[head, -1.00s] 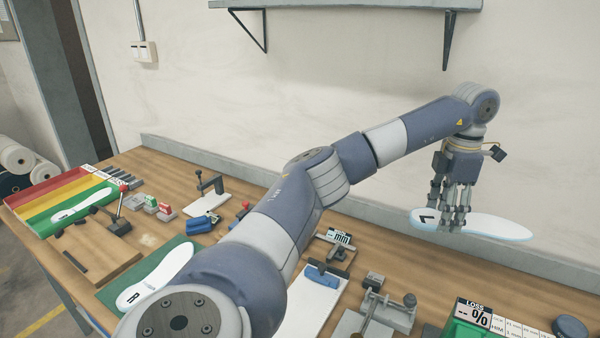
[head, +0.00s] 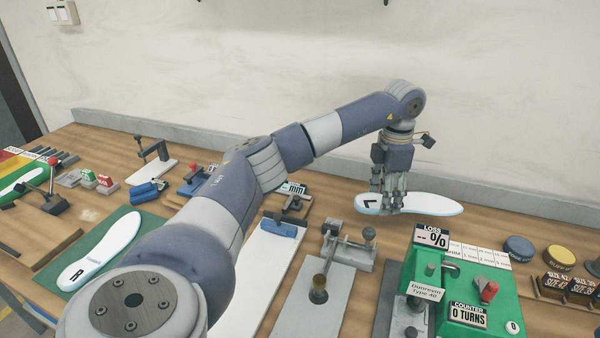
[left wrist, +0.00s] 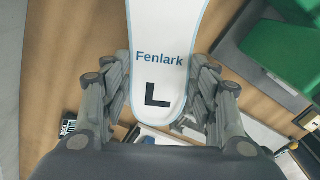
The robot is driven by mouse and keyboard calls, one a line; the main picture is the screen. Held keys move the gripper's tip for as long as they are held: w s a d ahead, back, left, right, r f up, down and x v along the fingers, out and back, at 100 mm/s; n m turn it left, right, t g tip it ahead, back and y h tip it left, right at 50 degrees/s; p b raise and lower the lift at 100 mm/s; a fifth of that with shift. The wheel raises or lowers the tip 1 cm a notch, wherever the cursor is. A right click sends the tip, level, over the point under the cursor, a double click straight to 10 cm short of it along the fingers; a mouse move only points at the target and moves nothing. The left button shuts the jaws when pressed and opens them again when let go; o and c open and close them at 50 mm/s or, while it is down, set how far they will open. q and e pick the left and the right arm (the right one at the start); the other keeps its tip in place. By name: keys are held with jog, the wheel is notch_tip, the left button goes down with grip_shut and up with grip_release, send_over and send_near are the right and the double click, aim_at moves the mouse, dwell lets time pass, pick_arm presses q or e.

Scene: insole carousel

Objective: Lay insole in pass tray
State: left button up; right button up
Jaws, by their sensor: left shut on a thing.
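My left gripper (head: 392,205) is shut on a white insole (head: 435,206) with a pale blue edge, held level above the back of the bench. In the left wrist view the insole (left wrist: 160,62) reads "Fenlark" and "L" and lies between the fingers (left wrist: 160,105). At the far left edge, a tray with coloured lanes is partly cut off; its green lane (head: 30,190) holds a white insole. Another white insole (head: 103,248), marked "R", lies on a green mat (head: 125,222) at the front left. My right gripper is out of view.
A green machine (head: 470,275) with "LOSS" and "COUNTER" signs stands front right. Clamp stands (head: 150,165), a gauge (head: 350,245) and blue parts (head: 147,191) crowd the bench between the held insole and tray. The wall rises close behind.

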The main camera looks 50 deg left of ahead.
pick_arm(q)
notch_tip(320, 180, down, 10)
jog(key=shift+r+p, duration=0.15)
jog(key=shift+p, duration=0.7)
jog(key=shift+f, duration=0.25)
jog(key=o, duration=1)
